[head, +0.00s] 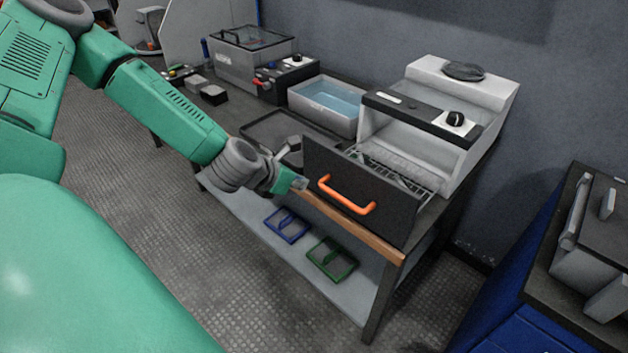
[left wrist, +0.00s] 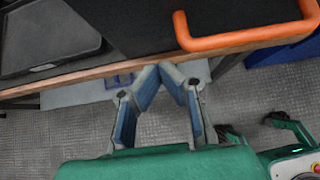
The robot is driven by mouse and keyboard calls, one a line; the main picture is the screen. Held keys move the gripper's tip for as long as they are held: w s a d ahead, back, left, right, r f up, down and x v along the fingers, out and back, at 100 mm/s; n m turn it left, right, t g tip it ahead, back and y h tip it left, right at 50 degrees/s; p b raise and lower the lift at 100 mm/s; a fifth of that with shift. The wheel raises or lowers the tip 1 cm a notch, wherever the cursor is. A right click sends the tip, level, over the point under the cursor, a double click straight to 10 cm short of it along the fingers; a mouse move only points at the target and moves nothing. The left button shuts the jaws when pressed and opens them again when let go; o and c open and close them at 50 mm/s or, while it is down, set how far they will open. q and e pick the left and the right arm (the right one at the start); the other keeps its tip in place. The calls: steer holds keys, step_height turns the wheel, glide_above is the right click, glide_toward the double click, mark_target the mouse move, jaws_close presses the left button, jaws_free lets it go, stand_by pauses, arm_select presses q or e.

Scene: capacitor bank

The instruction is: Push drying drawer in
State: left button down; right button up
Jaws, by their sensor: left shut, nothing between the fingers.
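The drying drawer (head: 352,195) has a dark front panel with an orange handle (head: 346,196). It stands pulled out of the light grey drying unit (head: 433,83), and its wire rack (head: 398,172) shows behind the panel. My left gripper (head: 300,183) is at the left lower edge of the drawer front, left of the handle. In the left wrist view its fingertips (left wrist: 166,68) meet, with nothing between them, near the wooden bench edge. The orange handle (left wrist: 245,38) is up and right of them there. Whether the fingers touch the panel I cannot tell. My right gripper is not in view.
A dark tray (head: 268,130), a water basin (head: 326,104) and a lidded grey tank (head: 250,58) stand on the bench, left of the drying unit. Blue (head: 287,224) and green (head: 332,258) frames lie on the lower shelf. Open floor lies before the bench.

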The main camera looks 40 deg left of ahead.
mark_target(320, 175)
arm_select(q)
steer(key=w, duration=0.2)
steer(key=w+f, duration=0.1)
steer(key=w, duration=0.1)
steer(key=shift+d, duration=0.15)
steer(key=shift+w, duration=0.45)
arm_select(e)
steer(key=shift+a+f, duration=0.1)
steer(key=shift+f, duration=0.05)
